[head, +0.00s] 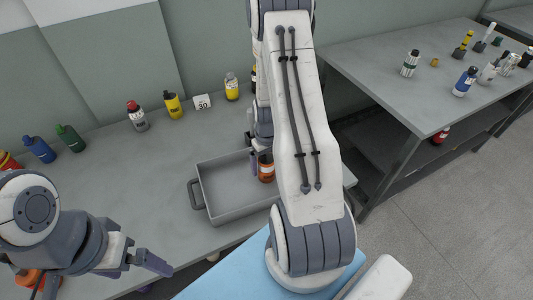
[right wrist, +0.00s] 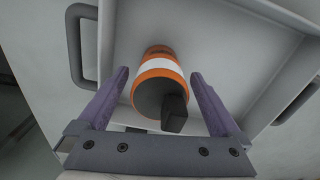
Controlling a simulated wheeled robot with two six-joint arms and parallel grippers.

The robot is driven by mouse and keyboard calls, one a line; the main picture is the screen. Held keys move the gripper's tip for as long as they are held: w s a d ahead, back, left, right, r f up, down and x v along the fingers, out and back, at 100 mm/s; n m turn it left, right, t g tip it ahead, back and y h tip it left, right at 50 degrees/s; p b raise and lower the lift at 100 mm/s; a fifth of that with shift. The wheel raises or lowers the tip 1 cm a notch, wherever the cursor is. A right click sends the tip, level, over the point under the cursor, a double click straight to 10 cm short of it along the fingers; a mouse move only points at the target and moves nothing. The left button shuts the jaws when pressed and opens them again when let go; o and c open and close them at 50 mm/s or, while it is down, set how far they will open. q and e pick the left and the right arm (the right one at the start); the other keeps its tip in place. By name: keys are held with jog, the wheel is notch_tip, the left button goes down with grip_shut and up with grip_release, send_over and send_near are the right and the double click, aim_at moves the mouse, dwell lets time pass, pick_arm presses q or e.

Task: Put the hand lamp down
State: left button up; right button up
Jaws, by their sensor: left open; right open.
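An orange cylinder with a white band and a dark end, which looks like the hand lamp (right wrist: 158,82), is in the grey tray (right wrist: 235,45). In the head view the lamp (head: 266,170) stands in the tray (head: 228,204), partly hidden by my right arm. My right gripper (right wrist: 160,74) is open, with one finger on each side of the lamp and a visible gap at both. In the head view my right gripper is mostly hidden behind the arm. My left gripper (head: 138,264) is open and empty over the front left of the bench.
Several bottles, among them a yellow one (head: 173,105) and a green one (head: 71,138), stand along the back of the bench (head: 150,190) with a number card (head: 202,102). A second table (head: 400,95) with several containers is at right. The bench left of the tray is clear.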

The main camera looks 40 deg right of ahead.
notch_tip(320, 180, up, 12)
jog(key=shift+f+b, duration=0.2)
jog(key=shift+b, duration=0.3)
notch_tip(320, 180, down, 12)
jog(key=shift+p, duration=0.7)
jog(key=shift+r+b, duration=0.3)
jog(key=shift+r, duration=0.45)
jog(key=shift+f, duration=0.1)
